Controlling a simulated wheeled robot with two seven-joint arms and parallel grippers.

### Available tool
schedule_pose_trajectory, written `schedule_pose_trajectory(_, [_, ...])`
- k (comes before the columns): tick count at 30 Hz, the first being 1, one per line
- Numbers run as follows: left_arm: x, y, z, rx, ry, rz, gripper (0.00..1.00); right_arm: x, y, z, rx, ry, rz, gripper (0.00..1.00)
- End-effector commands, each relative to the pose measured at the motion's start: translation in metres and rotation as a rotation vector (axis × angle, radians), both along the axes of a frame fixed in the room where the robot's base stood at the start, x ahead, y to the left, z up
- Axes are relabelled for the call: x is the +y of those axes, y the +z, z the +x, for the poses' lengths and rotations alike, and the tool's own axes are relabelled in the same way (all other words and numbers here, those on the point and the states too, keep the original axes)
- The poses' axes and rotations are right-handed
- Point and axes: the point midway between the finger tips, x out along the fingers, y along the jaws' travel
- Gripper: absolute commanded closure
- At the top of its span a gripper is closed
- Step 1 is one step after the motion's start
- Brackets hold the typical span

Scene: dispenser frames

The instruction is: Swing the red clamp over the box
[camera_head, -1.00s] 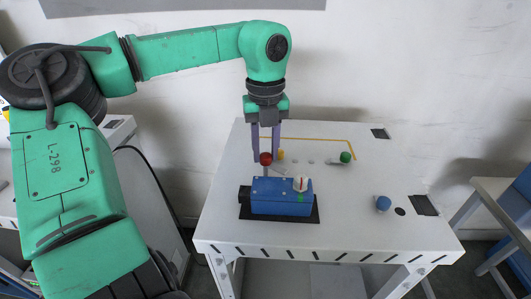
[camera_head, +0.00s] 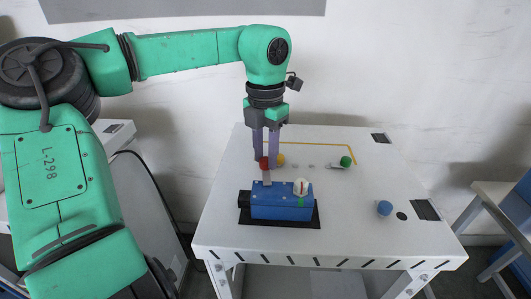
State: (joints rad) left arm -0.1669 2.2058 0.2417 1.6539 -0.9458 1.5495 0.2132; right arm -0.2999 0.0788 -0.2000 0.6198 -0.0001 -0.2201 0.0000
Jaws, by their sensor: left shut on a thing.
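The red clamp has a red knob (camera_head: 264,163) and a short grey bar below it, which points towards the back edge of the blue box (camera_head: 282,211). The box sits on a black plate in the middle of the table. My left gripper (camera_head: 266,162) points down behind the box, with its purple fingers shut on the red knob and partly hiding it. Whether the bar's end is over the box is hard to tell. My right gripper is not in view.
A green knob (camera_head: 346,161) with a grey bar is at the back right, and a blue knob (camera_head: 385,208) at the right. The white table (camera_head: 360,235) is clear in front.

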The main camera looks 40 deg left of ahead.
Motion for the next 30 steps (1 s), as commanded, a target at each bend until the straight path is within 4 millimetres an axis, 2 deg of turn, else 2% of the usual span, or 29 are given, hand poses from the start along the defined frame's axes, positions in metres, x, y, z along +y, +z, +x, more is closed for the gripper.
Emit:
schedule_pose_trajectory(9, [-0.0002,-0.0039,-0.0022,0.013,-0.131,-0.001,1.0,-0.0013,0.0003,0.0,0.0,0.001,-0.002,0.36])
schedule_pose_trajectory(25, [-0.0003,-0.0039,-0.0021,0.012,-0.157,-0.002,1.0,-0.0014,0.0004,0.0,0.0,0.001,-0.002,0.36])
schedule_pose_trajectory(26, [-0.0003,-0.0039,-0.0022,0.012,-0.156,-0.002,0.57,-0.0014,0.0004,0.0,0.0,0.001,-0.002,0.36])
schedule_pose_trajectory(27, [-0.0002,-0.0037,-0.002,0.012,-0.156,-0.001,0.42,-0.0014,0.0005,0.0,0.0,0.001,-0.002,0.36])
schedule_pose_trajectory(28, [-0.0002,-0.0034,-0.0019,0.011,-0.156,-0.001,0.35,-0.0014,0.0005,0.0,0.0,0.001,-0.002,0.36])
schedule_pose_trajectory(30, [-0.0002,-0.0028,-0.0015,0.009,-0.155,-0.001,0.35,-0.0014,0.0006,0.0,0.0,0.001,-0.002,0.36])
